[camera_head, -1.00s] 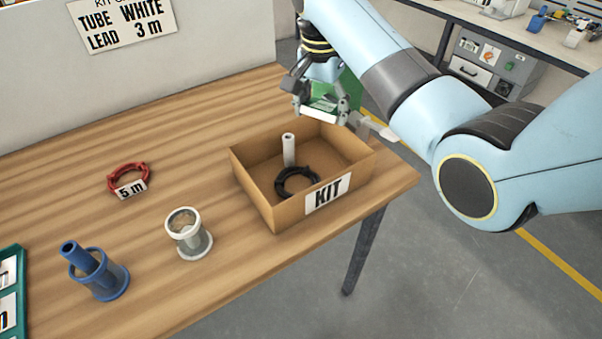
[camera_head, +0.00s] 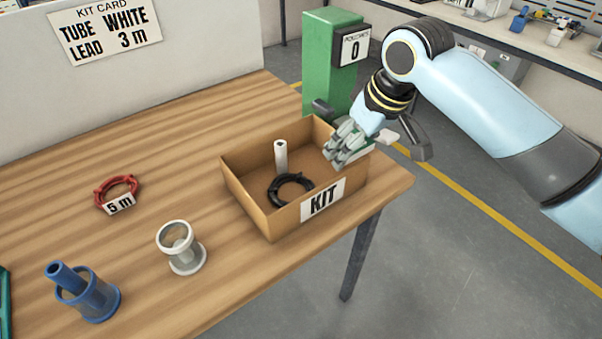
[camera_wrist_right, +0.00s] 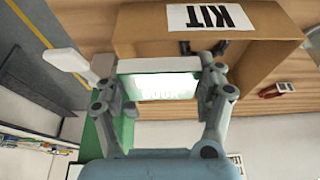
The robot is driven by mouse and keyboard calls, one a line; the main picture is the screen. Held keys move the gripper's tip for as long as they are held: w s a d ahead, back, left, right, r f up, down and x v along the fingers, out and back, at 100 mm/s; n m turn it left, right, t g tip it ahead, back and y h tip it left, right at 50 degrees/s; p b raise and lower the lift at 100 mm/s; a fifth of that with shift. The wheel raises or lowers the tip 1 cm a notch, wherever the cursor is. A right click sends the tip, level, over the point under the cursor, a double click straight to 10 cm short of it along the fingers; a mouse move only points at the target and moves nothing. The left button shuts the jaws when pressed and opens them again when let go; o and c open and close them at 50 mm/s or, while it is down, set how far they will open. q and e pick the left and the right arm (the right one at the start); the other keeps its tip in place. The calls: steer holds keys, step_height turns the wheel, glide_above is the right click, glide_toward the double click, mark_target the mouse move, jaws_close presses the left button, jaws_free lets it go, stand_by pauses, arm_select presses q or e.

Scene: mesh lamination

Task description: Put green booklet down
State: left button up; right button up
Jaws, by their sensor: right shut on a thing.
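The green booklet (camera_wrist_right: 158,87), bright with glare and faintly lettered, is between the fingers of my right gripper (camera_wrist_right: 160,92) in the right wrist view. In the head view my right gripper (camera_head: 345,147) is shut on it at the right side of the open cardboard KIT box (camera_head: 262,203). Only a little of the booklet's green shows there behind the fingers. I cannot tell whether it touches the box wall. In the box are a white tube (camera_head: 281,156) standing upright and a coiled black lead (camera_head: 290,190). My left gripper is not in view.
A green post (camera_head: 325,60) with a sign reading 0 stands behind the table. A red coil tagged 5 m (camera_head: 117,192), a clear cup-like holder (camera_head: 181,248) and a blue holder (camera_head: 88,294) with a blue tube stand to the left. Wood between them and the box is clear.

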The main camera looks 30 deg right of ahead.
glide_above(304, 174)
steer(key=f, duration=0.5)
steer(key=shift+s+f, duration=0.3)
steer(key=shift+f, duration=2)
steer(key=shift+f, duration=0.1)
steer(key=shift+f, duration=0.4)
steer(key=shift+f, duration=0.1)
steer(key=o, duration=1.3)
